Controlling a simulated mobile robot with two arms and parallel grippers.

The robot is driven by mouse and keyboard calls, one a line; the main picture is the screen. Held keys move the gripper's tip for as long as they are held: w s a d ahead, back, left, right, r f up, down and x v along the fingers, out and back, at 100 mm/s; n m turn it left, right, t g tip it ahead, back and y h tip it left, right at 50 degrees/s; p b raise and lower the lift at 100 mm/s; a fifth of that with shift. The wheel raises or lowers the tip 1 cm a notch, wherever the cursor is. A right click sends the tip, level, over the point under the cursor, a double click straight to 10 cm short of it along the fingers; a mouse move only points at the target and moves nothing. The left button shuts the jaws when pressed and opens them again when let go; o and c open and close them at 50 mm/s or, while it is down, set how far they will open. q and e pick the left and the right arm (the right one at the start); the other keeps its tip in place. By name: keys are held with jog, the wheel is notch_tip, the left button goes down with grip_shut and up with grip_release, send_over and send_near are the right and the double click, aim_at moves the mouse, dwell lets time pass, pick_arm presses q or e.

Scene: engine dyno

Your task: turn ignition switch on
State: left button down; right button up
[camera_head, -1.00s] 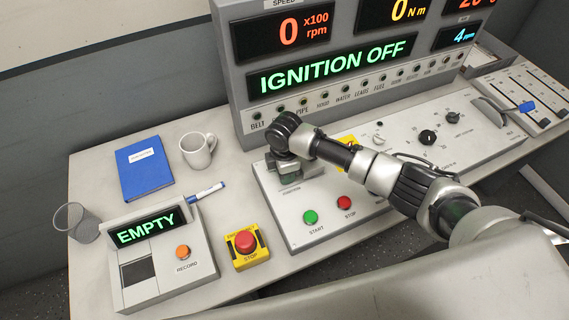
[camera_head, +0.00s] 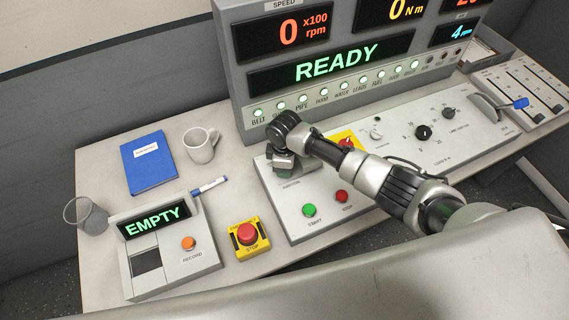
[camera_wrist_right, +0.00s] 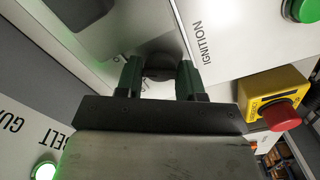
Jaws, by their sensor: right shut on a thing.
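The ignition switch (camera_wrist_right: 158,68) is a dark knob beside the "IGNITION" label in the right wrist view. My right gripper (camera_wrist_right: 160,78) is shut on it, with one green-tipped finger on each side. In the head view my right gripper (camera_head: 284,168) points down at the upper left of the control panel (camera_head: 375,195), and my wrist hides the switch there. The main display (camera_head: 335,63) reads "READY" in green. The row of lamps under it (camera_head: 303,98) is mostly lit green. My left gripper does not show.
Green start (camera_head: 309,210) and red stop (camera_head: 341,196) buttons sit below my gripper. A yellow emergency stop box (camera_head: 247,238) is to the left.

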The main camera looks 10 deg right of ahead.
jog(key=o, duration=0.9)
jog(key=shift+o, duration=0.2)
notch_tip(320, 180, up, 11)
jog(key=b, duration=0.1)
jog(key=shift+f, duration=0.15)
